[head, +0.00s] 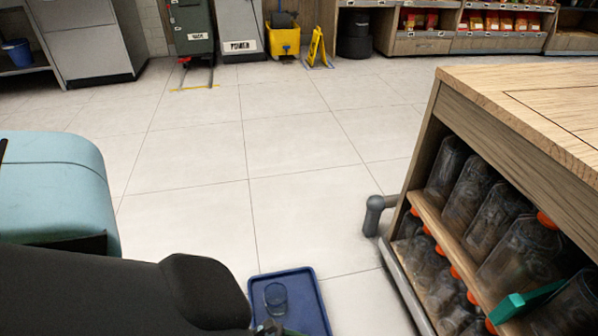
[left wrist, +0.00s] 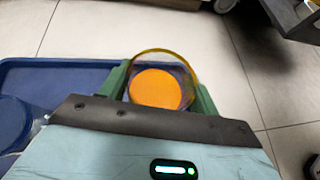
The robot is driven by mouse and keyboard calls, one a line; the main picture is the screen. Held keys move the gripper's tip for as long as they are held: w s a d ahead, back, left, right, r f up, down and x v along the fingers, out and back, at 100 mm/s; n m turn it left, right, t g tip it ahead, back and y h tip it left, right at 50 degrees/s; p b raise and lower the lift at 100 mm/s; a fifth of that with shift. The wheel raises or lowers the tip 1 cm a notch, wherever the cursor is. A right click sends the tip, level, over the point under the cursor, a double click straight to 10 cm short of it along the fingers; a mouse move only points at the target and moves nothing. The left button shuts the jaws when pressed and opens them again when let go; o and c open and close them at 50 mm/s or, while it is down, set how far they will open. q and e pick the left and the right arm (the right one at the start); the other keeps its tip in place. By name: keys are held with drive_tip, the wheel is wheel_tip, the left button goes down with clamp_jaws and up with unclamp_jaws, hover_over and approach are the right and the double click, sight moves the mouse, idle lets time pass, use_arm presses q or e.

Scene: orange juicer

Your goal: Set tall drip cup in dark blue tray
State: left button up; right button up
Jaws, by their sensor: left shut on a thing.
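The dark blue tray (head: 315,300) lies at the bottom centre of the head view; a clear cup (head: 276,296) stands on it. The tray also shows at the left of the left wrist view (left wrist: 60,75), with part of a clear round object on it. My left gripper (left wrist: 160,92) has its green fingers either side of a see-through cup with a yellowish rim (left wrist: 165,52) and an orange disc inside, and is shut on it. In the head view the gripper is mostly cut off at the bottom edge.
A wooden shelf unit (head: 520,90) with several dark clear bottles (head: 485,190) stands at the right; a grey pipe (head: 374,212) juts from its base. A teal bar (head: 515,304) shows among the bottles. Open tiled floor (head: 210,190) lies beyond the tray.

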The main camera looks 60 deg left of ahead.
use_arm(q)
drive_tip(key=shift+f+b, duration=0.95)
drive_tip(key=shift+f, duration=0.45)
drive_tip(key=o, duration=1.4)
drive_tip(key=shift+o, duration=1.1)
